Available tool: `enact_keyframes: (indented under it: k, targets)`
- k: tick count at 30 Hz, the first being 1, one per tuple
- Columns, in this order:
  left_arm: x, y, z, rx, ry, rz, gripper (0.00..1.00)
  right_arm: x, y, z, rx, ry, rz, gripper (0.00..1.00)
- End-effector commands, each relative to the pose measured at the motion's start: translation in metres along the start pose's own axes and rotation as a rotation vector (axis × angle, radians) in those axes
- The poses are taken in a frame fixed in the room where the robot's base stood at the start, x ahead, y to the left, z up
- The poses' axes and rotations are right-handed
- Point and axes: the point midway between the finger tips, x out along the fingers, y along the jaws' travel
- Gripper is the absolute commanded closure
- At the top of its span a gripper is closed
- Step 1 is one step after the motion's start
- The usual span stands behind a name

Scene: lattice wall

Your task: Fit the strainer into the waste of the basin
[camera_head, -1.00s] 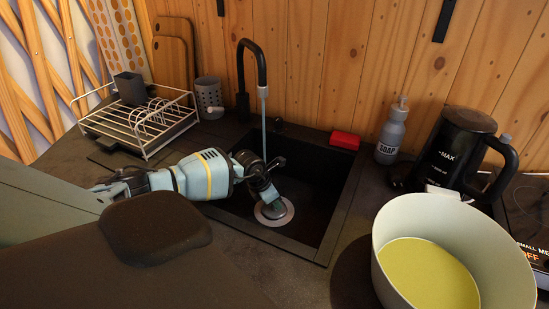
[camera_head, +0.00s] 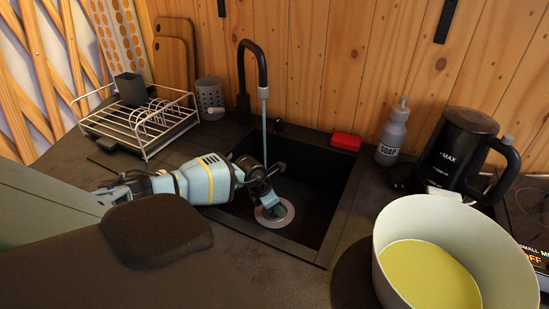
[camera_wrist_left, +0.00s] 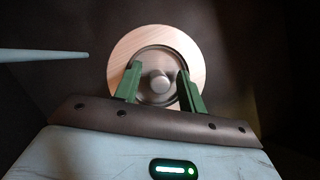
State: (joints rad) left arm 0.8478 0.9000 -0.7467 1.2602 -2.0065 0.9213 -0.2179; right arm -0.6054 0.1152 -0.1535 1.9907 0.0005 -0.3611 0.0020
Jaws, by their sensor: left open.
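The black basin (camera_head: 318,202) is sunk in the dark counter. Its waste (camera_head: 284,219) is a pale round ring in the floor, also plain in the left wrist view (camera_wrist_left: 122,50). The strainer (camera_wrist_left: 160,63), a grey disc with a round knob in its middle, lies inside the ring and looks roughly centred; I cannot tell how deep it sits. My left gripper (camera_head: 270,207) reaches down into the basin over the waste. In the left wrist view its green fingers (camera_wrist_left: 159,84) are open, one on each side of the knob, with gaps to it. My right gripper is out of view.
A black tap (camera_head: 255,55) stands behind the basin, with a thin blue-grey stream (camera_head: 264,125) beside my left gripper. A red sponge (camera_head: 345,141), soap bottle (camera_head: 392,134), kettle (camera_head: 452,150) and large pot (camera_head: 385,235) are right. A dish rack (camera_head: 140,125) is left.

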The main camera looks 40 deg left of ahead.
Motion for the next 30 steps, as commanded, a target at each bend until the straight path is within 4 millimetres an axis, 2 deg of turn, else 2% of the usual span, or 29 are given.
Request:
enact_keyframes:
  k: [5,12,18,24,30]
  targets:
    - [-0.02,0.002,0.003,0.002,-0.004,0.003,0.59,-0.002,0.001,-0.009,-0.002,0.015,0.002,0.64]
    - [-0.069,0.001,0.003,0.003,-0.006,0.004,0.59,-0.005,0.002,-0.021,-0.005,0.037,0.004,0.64]
    - [-0.102,0.001,0.002,0.002,-0.003,0.003,0.59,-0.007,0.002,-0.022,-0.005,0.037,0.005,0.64]
    - [-0.12,0.0,0.001,0.0,-0.001,0.001,0.59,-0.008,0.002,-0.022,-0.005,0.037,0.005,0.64]
    - [-0.123,0.0,0.001,0.0,0.0,0.0,0.59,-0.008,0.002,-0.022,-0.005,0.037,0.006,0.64]
